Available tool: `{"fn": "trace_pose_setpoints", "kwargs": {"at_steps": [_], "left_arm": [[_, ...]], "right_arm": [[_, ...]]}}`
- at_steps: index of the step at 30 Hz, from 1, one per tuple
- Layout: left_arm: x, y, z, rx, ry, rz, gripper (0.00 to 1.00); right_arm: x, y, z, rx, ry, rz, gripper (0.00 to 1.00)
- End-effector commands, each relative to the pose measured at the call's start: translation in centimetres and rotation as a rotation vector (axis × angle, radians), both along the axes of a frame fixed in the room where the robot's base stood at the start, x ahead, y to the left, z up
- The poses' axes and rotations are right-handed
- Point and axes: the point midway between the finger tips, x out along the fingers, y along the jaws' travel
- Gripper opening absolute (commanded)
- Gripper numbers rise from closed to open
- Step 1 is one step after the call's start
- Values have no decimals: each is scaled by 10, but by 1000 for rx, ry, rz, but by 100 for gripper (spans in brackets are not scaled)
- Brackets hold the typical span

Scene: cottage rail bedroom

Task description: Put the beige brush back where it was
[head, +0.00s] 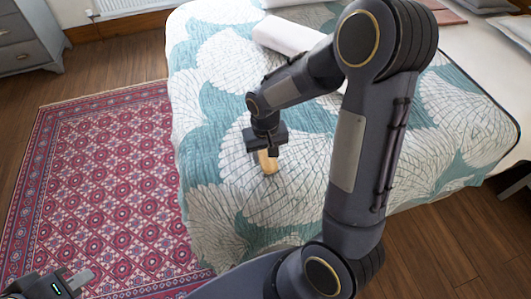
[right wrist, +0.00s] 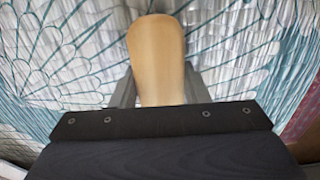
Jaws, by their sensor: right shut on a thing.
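The beige brush (head: 267,163) is held by my right gripper (head: 264,151) above the patterned bed, near its left side in the head view. In the right wrist view the smooth, rounded tan end of the brush (right wrist: 156,55) points away from the gripper, between the two grey fingers (right wrist: 158,92). The rest of the brush is hidden by the gripper body. Whether it touches the bedspread is hard to tell. My left gripper (head: 72,284) is partly in view at the bottom left, over the rug, with no object seen in it; its opening is unclear.
The bed (head: 212,85) has a teal and white leaf bedspread, with a rolled pale pillow (head: 285,35) further back. A red patterned rug (head: 105,180) lies left of the bed. A grey drawer unit (head: 25,40) stands at the back left. The bedspread around the brush is clear.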

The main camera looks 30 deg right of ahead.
Motion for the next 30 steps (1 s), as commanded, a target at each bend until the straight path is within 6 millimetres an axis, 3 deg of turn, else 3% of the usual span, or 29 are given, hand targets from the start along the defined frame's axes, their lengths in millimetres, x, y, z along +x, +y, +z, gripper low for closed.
{"fn": "trace_pose_setpoints", "kwargs": {"at_steps": [2,3,8,16,20,30], "left_arm": [[0,0,-4,0,0,0,0],[0,0,-4,0,0,0,0],[0,0,-2,0,0,0,0],[0,0,-2,0,0,0,0],[0,0,3,0,0,0,0],[0,0,17,0,0,0,0]], "right_arm": [[0,0,-4,0,0,0,17],[0,0,-4,0,0,0,43],[0,0,-3,0,0,1,63],[0,0,-2,0,0,1,63],[0,0,8,1,-2,1,63],[1,0,78,1,-5,1,63]]}}
